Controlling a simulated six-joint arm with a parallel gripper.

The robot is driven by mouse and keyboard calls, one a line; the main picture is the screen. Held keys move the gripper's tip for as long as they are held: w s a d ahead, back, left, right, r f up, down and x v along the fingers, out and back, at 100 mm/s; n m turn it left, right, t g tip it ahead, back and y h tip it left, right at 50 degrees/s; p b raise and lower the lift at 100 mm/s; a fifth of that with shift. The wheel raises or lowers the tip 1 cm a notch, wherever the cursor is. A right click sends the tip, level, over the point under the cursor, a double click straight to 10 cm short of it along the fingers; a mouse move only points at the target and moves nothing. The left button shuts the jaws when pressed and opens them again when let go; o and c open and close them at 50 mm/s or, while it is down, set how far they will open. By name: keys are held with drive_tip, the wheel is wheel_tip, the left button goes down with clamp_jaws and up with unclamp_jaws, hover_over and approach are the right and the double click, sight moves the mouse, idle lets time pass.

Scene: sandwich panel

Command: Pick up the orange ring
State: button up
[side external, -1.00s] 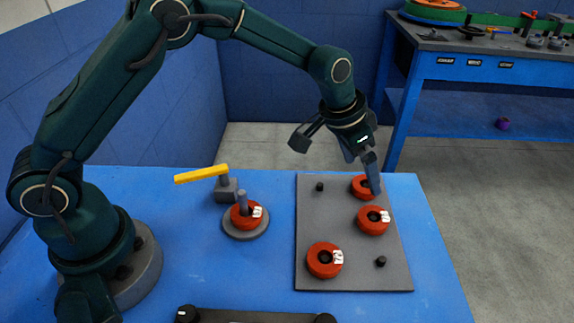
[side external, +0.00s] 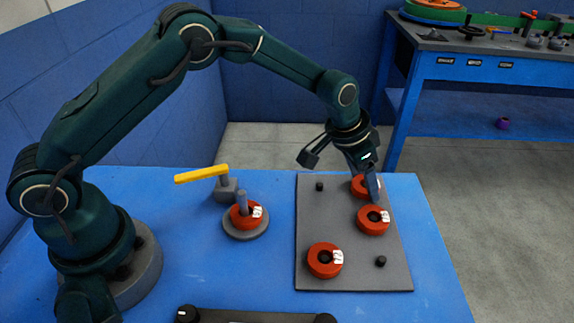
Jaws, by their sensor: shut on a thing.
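Three orange-red rings sit on a grey panel. The rear ring (side external: 359,187) is partly hidden by my gripper (side external: 373,192), which points down with its fingers shut on that ring's right side. The ring still appears to be at panel level. The middle ring (side external: 370,226) and the front ring (side external: 321,267) lie nearer the camera with white labels on them. Another orange-red ring (side external: 240,220) sits around a grey peg on a round base, left of the panel.
The grey panel (side external: 345,215) has two short black pegs, at its back left (side external: 320,187) and front right (side external: 381,261). A yellow lever (side external: 202,174) on a grey block stands left of it. A dark bar (side external: 255,317) lies at the front edge. A blue bench (side external: 470,68) stands behind.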

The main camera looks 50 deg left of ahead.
drive_tip(key=shift+r, duration=0.6)
drive_tip(key=r, duration=0.3)
drive_tip(key=shift+a+r, duration=0.2)
drive_tip(key=shift+a, duration=0.05)
drive_tip(key=s+a+r, duration=0.2)
drive_tip(key=a+r, duration=0.4)
drive_tip(key=a, duration=0.4)
wheel_tip(320, 180, up, 2)
drive_tip(key=m+g+h, duration=0.3)
drive_tip(key=m+g, duration=0.1)
drive_tip(key=m, duration=0.8)
hover_over(245, 195)
drive_tip(key=a, duration=0.1)
drive_tip(key=shift+s+r, duration=0.1)
drive_tip(key=shift+r, duration=0.1)
drive_tip(key=shift+a+f, duration=0.15)
drive_tip(key=shift+f, duration=0.95)
drive_tip(key=shift+a+f, duration=0.15)
drive_tip(key=shift+f, duration=0.95)
drive_tip(key=shift+f, duration=0.6)
